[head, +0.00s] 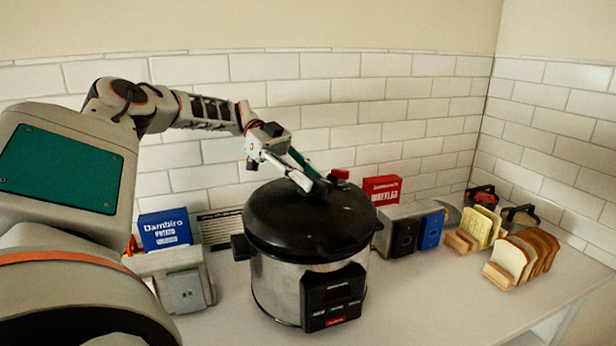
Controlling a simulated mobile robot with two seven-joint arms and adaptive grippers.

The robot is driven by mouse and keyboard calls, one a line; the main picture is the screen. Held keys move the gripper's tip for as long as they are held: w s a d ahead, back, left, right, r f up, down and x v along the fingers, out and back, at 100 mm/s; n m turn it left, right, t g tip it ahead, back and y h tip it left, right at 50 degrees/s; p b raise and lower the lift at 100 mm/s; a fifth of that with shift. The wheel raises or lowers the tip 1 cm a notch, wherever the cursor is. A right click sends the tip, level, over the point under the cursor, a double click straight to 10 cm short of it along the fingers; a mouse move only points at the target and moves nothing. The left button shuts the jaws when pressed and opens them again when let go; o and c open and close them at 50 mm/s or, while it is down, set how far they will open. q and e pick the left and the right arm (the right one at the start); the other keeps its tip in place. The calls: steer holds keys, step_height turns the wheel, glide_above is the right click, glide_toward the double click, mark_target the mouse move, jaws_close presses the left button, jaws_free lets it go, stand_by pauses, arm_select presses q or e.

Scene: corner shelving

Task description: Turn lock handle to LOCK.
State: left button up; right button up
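A pressure cooker (274,283) with a steel body and a black lid (285,222) stands upright on the counter, its dark control panel (333,297) facing me. A small red piece (340,174) sits on top near the lid's back; I cannot tell whether it is the lock handle or which way it is set. My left gripper (315,183) reaches over the lid from the left, its fingertips down at the lid's top by the dark central part, just left of the red piece. Whether the fingers are apart or closed on something is too small to tell. My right gripper is not in view.
Behind the cooker stand a blue box (165,229) at left and a red box (382,190) at right. Bread slices (522,256) in wooden holders and appliances (405,235) fill the right side. Tiled walls (330,110) close the back. The counter (420,310) is clear at front right.

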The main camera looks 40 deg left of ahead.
mark_target(308, 175)
arm_select(q)
steer(key=shift+o, duration=0.6)
step_height(308, 175, up, 10)
steer(key=shift+r, duration=0.1)
stand_by(0.7)
